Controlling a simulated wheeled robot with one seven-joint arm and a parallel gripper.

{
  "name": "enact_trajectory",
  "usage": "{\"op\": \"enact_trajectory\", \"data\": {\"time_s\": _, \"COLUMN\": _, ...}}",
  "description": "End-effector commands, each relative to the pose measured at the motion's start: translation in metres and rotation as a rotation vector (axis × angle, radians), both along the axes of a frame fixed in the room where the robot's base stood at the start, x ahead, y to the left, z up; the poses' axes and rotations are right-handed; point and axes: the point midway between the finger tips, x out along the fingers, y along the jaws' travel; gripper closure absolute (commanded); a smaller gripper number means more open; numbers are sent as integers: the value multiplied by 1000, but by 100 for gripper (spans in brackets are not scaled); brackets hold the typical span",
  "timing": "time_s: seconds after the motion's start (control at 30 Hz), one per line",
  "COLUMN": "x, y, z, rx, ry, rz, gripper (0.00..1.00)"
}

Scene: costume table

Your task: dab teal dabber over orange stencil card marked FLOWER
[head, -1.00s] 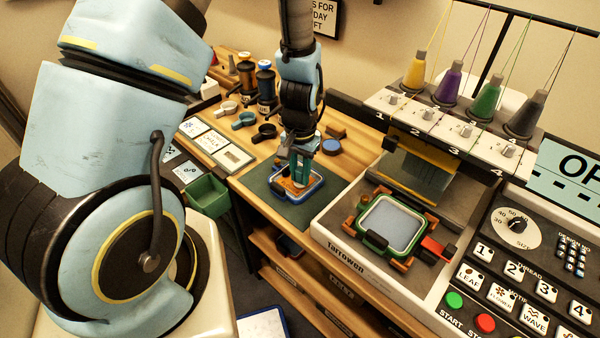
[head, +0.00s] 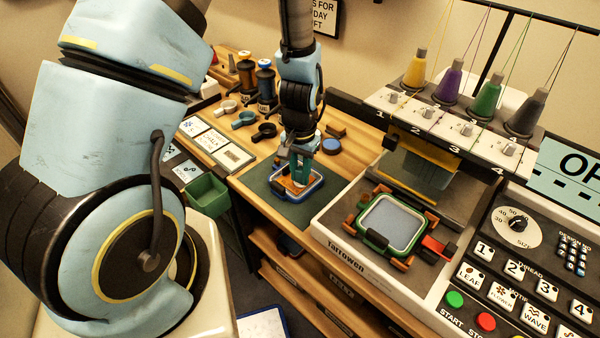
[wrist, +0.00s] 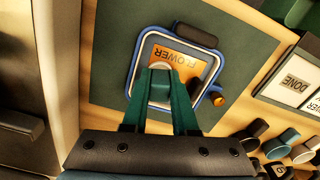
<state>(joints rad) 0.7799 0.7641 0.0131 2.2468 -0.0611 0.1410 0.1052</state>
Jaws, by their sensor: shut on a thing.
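The orange stencil card marked FLOWER (wrist: 178,56) lies inside a blue hoop frame (wrist: 131,73) over pale cloth. In the head view the card (head: 289,186) shows as a small orange patch inside the blue hoop, below my gripper (head: 302,172). In the wrist view my gripper (wrist: 160,98) is shut on the teal dabber (wrist: 160,88), held between its two teal fingers. The dabber's pale end (wrist: 160,66) is over the lower left part of the card. I cannot tell whether it touches the card. The fingers hide part of the hoop.
The hoop lies on a dark green mat (head: 300,214). A green bin (head: 206,196) is at left. The embroidery machine (head: 345,235) with a green hoop (head: 368,240) stands at right.

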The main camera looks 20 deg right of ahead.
Motion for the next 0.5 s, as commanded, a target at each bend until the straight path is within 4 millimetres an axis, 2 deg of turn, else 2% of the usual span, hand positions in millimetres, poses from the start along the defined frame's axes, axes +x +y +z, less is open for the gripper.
{"op": "enact_trajectory", "data": {"time_s": 0.27, "x": -1, "y": 1, "z": -1, "rx": 2, "ry": 2, "rz": 0, "gripper": 100}}
{"op": "enact_trajectory", "data": {"time_s": 0.5, "x": -1, "y": 1, "z": 15, "rx": 1, "ry": 1, "rz": 0, "gripper": 100}}
